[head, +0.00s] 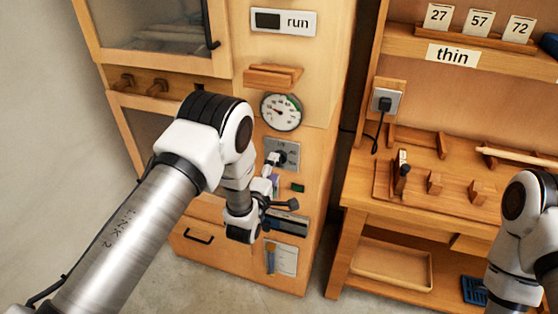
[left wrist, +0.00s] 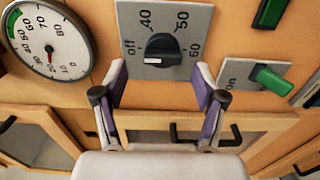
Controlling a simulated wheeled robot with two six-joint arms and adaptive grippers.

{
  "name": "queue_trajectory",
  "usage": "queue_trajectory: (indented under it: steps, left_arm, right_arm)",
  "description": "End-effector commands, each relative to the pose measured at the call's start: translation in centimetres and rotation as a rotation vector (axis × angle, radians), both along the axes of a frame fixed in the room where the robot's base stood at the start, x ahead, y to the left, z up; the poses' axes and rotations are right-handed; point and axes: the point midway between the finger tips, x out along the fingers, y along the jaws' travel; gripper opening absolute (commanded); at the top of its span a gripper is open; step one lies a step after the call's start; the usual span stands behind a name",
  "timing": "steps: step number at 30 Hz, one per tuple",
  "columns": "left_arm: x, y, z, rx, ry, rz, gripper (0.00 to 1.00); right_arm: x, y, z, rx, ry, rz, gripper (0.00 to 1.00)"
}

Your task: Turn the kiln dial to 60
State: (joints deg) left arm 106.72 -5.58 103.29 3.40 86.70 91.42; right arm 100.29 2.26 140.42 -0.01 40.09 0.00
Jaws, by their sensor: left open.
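The kiln dial (left wrist: 166,48) is a black knob on a grey plate marked off, 40, 50 and 60. In the left wrist view the knob's white mark is at its left end, on the side of off.
A round gauge (head: 281,112) is above the dial. A green switch (left wrist: 271,80) is right of the dial in the left wrist view. A run sign (head: 283,22) is higher up. A wooden bench (head: 380,214) with a black-knobbed lever stands to the right.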

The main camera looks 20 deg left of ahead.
Motion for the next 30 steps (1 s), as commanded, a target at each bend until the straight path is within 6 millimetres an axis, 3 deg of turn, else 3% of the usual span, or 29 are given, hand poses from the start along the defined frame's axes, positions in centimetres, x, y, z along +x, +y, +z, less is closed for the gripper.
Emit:
queue_trajectory:
  steps: [6,13,14,18,19,30]
  left_arm:
    - [2.9,-0.1,0.0,0.000,0.001,0.001,0.71]
    - [3.1,-0.1,-0.1,0.000,0.002,0.000,0.71]
    - [3.1,-0.1,-0.1,0.000,0.002,0.000,0.64]
    - [3.0,-0.1,-0.1,0.000,0.002,0.000,0.14]
    - [3.0,-0.1,-0.1,0.000,0.002,0.000,0.11]
    - [3.0,-0.1,-0.2,0.028,0.002,0.000,0.10]
  right_arm:
    - [0.0,0.0,0.6,0.000,-0.001,-0.001,0.00]
    - [0.0,0.0,0.6,0.000,0.000,0.000,0.00]
    - [0.0,0.0,0.6,0.000,-0.001,0.000,0.00]
    - [0.0,0.0,0.6,0.000,-0.001,-0.001,0.00]
    - [0.0,0.0,0.6,0.000,-0.001,-0.001,0.00]
    - [0.0,0.0,0.3,0.000,-0.001,-0.001,0.00]
